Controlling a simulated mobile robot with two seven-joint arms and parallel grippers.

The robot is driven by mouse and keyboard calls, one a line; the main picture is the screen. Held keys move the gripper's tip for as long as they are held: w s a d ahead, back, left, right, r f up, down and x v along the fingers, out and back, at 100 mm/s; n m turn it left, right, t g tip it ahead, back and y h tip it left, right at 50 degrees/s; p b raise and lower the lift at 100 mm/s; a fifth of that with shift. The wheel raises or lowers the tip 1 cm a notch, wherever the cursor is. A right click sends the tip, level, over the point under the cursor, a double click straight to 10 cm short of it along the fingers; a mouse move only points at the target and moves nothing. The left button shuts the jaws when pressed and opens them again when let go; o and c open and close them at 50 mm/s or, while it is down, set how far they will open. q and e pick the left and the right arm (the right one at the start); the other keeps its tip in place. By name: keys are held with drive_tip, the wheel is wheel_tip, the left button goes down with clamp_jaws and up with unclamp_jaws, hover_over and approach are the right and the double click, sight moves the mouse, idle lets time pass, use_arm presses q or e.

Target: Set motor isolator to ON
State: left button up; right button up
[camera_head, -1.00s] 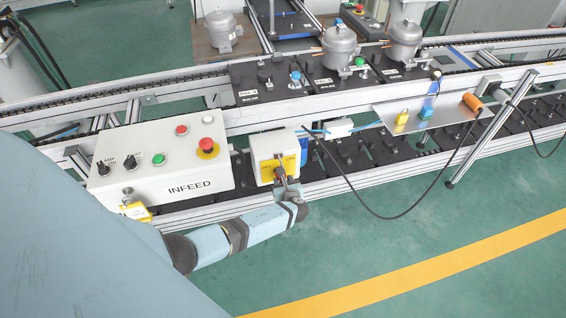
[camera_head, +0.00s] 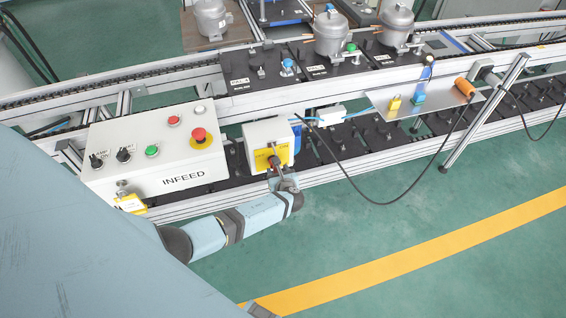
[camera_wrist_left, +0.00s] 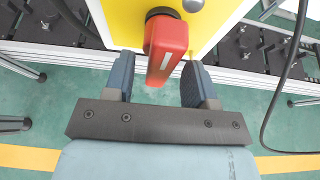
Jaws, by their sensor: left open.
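The motor isolator is a white box with a yellow front plate (camera_head: 268,133) beside the INFEED panel. Its red rotary handle (camera_wrist_left: 167,48) shows large in the left wrist view, pointing down that picture with a slight tilt. My left gripper (camera_wrist_left: 156,84) is open, with one finger on each side of the handle's lower end. A gap shows between the handle and each finger. In the head view my left gripper (camera_head: 281,178) is just below and in front of the yellow plate and partly covers the handle. The plate's lettering is too small to read. My right gripper is not in view.
The INFEED box (camera_head: 158,165) with its buttons and switches stands left of the isolator. A shelf (camera_head: 420,100) with a yellow and a blue padlock is to the right. A black cable (camera_head: 375,200) hangs in front of the conveyor. The green floor in front is clear.

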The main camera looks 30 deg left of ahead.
use_arm(q)
drive_tip(key=v, duration=1.3)
drive_tip(key=shift+p, duration=0.3)
drive_tip(key=shift+f, duration=0.15)
drive_tip(key=s+d+n+h+p, duration=0.1)
drive_tip(key=s+d+n+h, duration=0.25)
drive_tip(key=s+n, duration=0.25)
drive_tip(key=s+d+n+h+p, duration=0.2)
drive_tip(key=s+n+h, duration=0.3)
drive_tip(key=s+n, duration=0.15)
drive_tip(key=s+d+r+n+t+h, duration=0.1)
drive_tip(key=s+r+n+h, duration=0.4)
drive_tip(key=r+n, duration=0.5)
drive_tip(key=shift+s+d+r+n+t+p, duration=0.2)
drive_tip(key=shift+s+r+n+t+p, duration=0.2)
drive_tip(key=shift+s+r+t, duration=0.25)
